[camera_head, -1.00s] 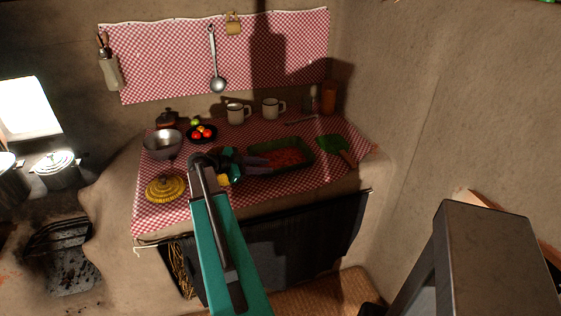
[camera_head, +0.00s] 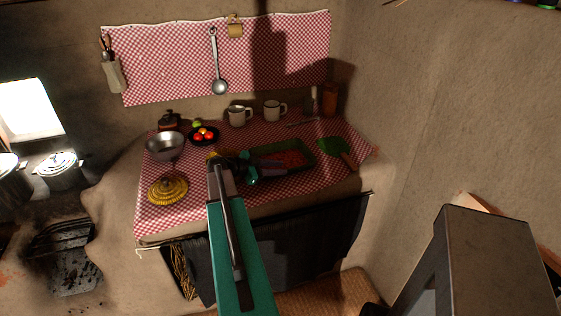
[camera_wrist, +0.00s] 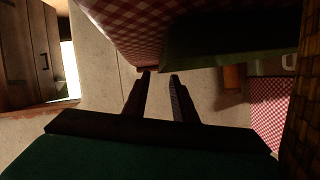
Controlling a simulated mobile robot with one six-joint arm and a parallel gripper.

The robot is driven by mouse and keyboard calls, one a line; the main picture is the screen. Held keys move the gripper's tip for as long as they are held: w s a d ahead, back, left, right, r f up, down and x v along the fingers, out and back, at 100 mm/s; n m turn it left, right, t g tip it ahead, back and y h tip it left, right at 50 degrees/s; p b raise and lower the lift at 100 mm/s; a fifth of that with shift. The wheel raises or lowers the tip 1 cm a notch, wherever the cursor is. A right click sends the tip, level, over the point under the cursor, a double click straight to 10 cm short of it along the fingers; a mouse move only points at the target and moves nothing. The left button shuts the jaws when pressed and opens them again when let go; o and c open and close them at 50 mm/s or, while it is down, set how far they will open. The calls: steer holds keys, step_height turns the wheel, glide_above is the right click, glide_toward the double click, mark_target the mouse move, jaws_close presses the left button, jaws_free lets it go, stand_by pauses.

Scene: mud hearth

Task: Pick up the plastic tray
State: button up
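The plastic tray is a dark green, shallow rectangle with a reddish inside; its rim (camera_head: 314,153) shows on the checkered cloth in the head view. A green surface, apparently the tray (camera_wrist: 225,38), is above and right of the fingertips there. I cannot tell whether they touch it.
A green board or leaf-shaped item (camera_head: 332,146) lies right of the tray. A yellow lid (camera_head: 168,190), a metal bowl (camera_head: 165,146) and a dark bowl of red fruit (camera_head: 203,137) are left. A mud wall (camera_head: 425,110) bounds the right side.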

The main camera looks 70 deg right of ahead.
mark_target(295, 168)
steer(key=shift+p+x, duration=0.35)
steer(key=shift+x, duration=1.3)
steer(key=shift+s, duration=0.1)
steer(key=p+x, duration=0.2)
steer(key=shift+d+f, duration=0.1)
steer(key=shift+d, duration=0.2)
steer(key=shift+p+x, duration=0.55)
steer(key=shift+x, duration=0.75)
steer(key=shift+a+f, duration=0.1)
jaws_close()
